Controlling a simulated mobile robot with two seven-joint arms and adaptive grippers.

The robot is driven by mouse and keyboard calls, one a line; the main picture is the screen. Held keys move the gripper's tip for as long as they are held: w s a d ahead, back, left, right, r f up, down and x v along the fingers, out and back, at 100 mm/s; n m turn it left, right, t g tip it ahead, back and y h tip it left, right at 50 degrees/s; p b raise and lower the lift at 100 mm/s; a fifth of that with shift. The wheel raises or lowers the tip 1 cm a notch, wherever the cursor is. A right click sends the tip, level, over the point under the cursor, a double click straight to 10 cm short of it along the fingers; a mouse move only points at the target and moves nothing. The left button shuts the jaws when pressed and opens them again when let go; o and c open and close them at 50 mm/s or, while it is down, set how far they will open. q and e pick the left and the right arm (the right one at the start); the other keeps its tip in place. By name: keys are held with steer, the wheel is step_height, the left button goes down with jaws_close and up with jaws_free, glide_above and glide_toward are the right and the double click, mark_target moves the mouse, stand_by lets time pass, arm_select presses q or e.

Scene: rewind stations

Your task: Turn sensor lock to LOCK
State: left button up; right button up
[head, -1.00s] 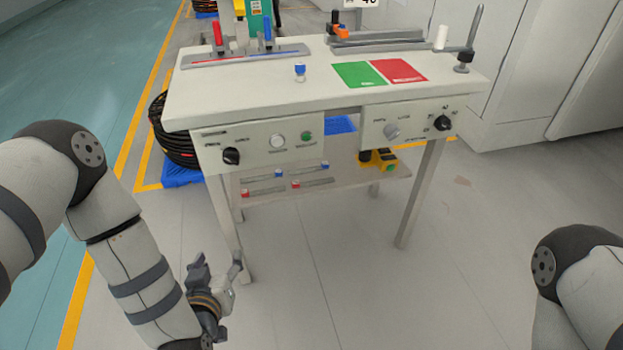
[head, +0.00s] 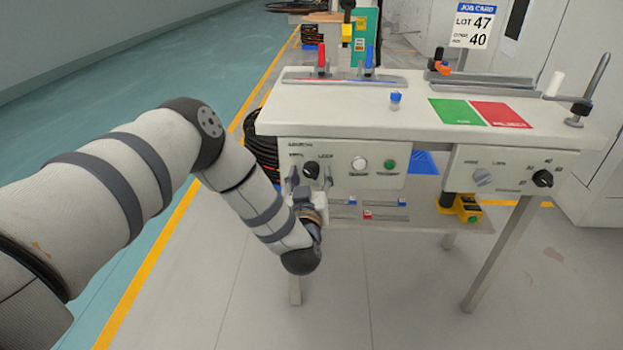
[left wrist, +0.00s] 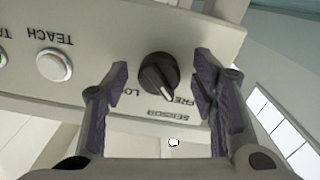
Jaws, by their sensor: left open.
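The sensor lock is a round black knob (head: 311,170) on the left front panel of the table, between the labels FREE on its left and LOCK on its right. In the left wrist view, where the labels appear upside down, the knob (left wrist: 158,75) has a pale pointer line aimed toward FREE. My left gripper (head: 310,176) is open, one finger on either side of the knob. In the left wrist view its fingers (left wrist: 160,72) stand apart from the knob's sides, with nothing held. My right gripper is out of view.
A white TEACH button (head: 359,163) and a green button (head: 390,164) sit right of the knob. The right panel has a grey knob (head: 483,177) and a black selector (head: 543,178). The tabletop (head: 340,110) overhangs above the gripper; a lower shelf (head: 450,222) lies below.

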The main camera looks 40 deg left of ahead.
arm_select(q)
steer(key=c, duration=1.1)
steer(key=shift+c, duration=0.2)
